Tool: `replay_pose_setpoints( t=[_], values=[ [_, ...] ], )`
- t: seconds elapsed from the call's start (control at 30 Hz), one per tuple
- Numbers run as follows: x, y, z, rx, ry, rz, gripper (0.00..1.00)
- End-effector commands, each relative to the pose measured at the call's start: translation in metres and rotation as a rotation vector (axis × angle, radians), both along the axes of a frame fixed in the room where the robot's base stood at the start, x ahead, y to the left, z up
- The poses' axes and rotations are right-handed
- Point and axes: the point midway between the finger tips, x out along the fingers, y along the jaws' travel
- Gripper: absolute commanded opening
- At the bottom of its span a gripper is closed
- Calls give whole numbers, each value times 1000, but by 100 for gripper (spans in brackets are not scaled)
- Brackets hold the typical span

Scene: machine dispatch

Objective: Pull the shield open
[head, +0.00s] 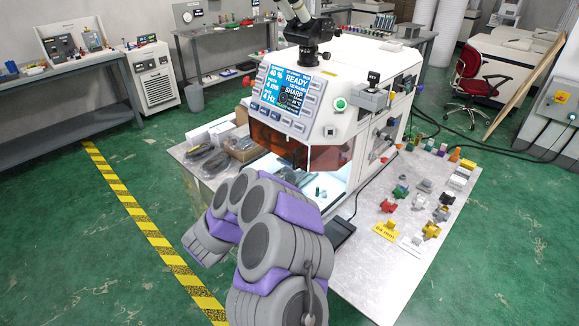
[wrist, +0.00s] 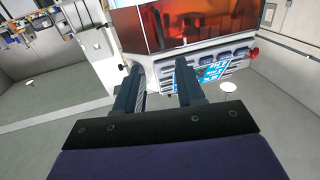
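The machine (head: 345,75) is a white box with a lit screen on a workbench. Its shield (head: 330,157) is a tinted orange-red see-through panel around the front corner, below the screen. A brightly lit work space with small parts shows below the shield's lower edge. In the wrist view the shield (wrist: 195,27) fills the top middle, beyond my fingertips. My gripper (wrist: 158,68) is open, with two dark fingers apart and nothing seen between them. The fingers point at the machine's front and look apart from the shield. In the head view my arm hides most of the gripper.
The workbench (head: 375,265) carries several small coloured parts at the right and dark bundles (head: 207,160) with a cardboard box at the left. A black pad (head: 340,232) lies near the machine. A yellow-black floor stripe (head: 135,210) runs at left; green floor there is clear.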

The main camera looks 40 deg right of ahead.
Motion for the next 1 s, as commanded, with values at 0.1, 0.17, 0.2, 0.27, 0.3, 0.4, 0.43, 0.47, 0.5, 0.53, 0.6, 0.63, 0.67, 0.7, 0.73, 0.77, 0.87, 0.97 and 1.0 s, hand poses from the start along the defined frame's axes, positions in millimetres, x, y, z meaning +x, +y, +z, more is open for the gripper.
replay_pose_setpoints(
  t=[0.1,0.17,0.2,0.27,0.3,0.4,0.43,0.47,0.5,0.53,0.6,0.63,0.67,0.7,0.73,0.77,0.87,0.97,1.0],
  values=[
    [5,-24,-2,-1,-1,-4,38],
    [8,-36,-2,0,0,-3,38],
    [11,-43,-1,-2,-2,-2,38],
    [14,-54,-1,0,-2,-1,38],
    [16,-62,-1,1,-2,-1,38],
    [22,-82,-1,0,-2,-3,38],
    [23,-87,-2,1,-2,-1,38],
    [25,-92,-2,1,-1,0,38],
    [27,-99,-2,0,-1,0,38],
    [29,-105,-2,-1,-1,-1,38],
    [32,-116,-2,0,-1,0,38],
    [33,-120,-2,0,0,1,38],
    [34,-124,-2,0,-1,1,38],
    [36,-128,-2,0,0,1,38],
    [37,-131,-2,0,0,1,38],
    [37,-134,-2,1,0,2,38],
    [40,-140,-1,2,1,3,38],
    [41,-143,-1,3,1,4,38],
    [41,-144,-1,3,1,4,38]
  ],
)
